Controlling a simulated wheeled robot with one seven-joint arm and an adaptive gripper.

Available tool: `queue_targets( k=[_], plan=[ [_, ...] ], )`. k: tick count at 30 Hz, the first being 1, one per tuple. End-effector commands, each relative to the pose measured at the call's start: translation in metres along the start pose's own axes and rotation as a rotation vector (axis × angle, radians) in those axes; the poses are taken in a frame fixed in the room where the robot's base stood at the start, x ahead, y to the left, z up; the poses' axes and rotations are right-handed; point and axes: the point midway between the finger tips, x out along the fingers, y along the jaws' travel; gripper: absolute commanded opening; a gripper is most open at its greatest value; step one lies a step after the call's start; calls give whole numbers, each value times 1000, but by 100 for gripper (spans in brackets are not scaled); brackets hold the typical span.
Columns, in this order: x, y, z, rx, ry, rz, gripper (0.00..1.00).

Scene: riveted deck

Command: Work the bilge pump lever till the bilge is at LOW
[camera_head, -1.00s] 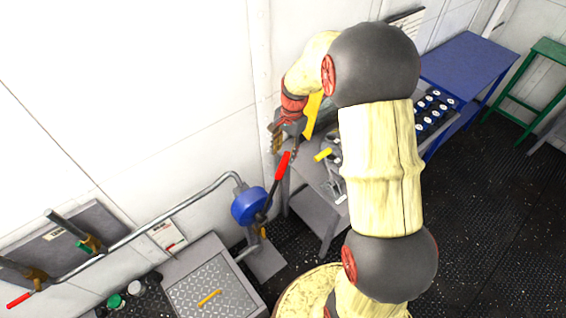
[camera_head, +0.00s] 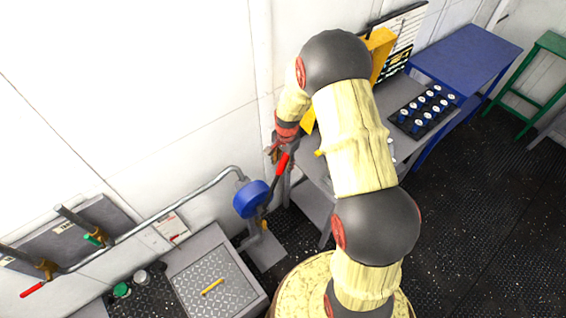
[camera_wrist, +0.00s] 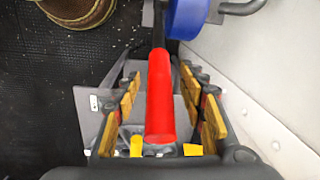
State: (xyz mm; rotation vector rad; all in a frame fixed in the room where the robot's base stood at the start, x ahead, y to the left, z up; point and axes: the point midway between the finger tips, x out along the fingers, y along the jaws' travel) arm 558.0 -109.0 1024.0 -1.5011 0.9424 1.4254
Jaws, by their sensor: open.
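The bilge pump (camera_head: 250,199) is a blue round body on a stand beside the wall, joined to a grey pipe. Its lever has a red grip (camera_head: 281,165) and tilts up and to the right in the head view. My gripper (camera_head: 277,152) is at the upper end of the red grip. In the wrist view, my gripper (camera_wrist: 166,112) is open, with its yellow-padded fingers on either side of the red grip (camera_wrist: 160,95). The pads appear apart from the grip. The blue pump body (camera_wrist: 187,18) is at the top there. I cannot make out a bilge level reading.
A grey bench (camera_head: 313,190) stands right behind the lever. A blue table (camera_head: 465,52), a rack of several blue-white items (camera_head: 422,108) and a green stool (camera_head: 546,75) are farther right. A checker-plate hatch (camera_head: 213,288) lies at lower left. Dark deck at right is open.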

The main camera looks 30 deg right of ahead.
Motion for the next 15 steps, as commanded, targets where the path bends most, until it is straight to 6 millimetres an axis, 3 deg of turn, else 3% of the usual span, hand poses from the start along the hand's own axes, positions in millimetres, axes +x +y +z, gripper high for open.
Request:
queue_targets(
  k=[10, 15],
  plan=[
    [5, 0, 0, 0, 0, 0, 41],
    [5, 0, 0, 0, 0, 0, 32]
  ],
)
